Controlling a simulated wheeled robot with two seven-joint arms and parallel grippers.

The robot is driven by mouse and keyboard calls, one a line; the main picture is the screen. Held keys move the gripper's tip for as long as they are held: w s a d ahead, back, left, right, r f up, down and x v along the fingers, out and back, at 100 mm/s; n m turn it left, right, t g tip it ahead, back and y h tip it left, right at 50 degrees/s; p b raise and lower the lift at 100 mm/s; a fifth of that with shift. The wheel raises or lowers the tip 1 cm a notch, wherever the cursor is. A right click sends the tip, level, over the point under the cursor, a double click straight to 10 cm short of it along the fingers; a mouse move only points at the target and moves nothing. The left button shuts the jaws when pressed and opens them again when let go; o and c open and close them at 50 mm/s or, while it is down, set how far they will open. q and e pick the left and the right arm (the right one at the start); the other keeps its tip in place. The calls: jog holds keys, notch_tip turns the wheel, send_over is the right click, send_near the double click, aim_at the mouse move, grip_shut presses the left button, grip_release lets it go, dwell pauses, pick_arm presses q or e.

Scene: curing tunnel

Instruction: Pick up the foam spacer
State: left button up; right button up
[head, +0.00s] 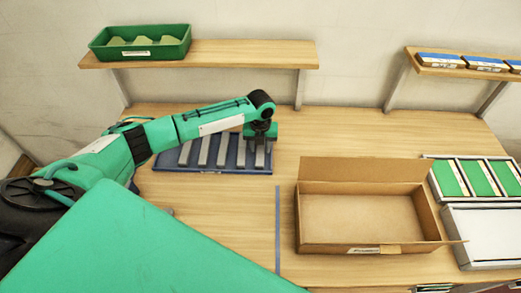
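A dark blue tray (178,167) lies on the table, left of the middle. Several long grey strips (204,150) stand side by side on it, slightly slanted; they look like the foam spacers, though no label confirms it. My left arm reaches in from the left, and my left gripper (260,152) points down over the right end of the tray, at the rightmost strip. The gripper hides part of that strip. Its fingers are too small and dark to show whether they are open or closed on it. My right gripper is out of view.
An open, empty cardboard box (365,218) stands right of a blue line (278,230) on the table. Cases with green panels (478,178) and a white case (485,235) lie at the right. A green bin (140,42) with pale green pieces sits on the left wall shelf (235,54).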

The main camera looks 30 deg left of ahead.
pick_arm(q)
jog(key=c, duration=0.7)
jog(key=shift+r, duration=0.15)
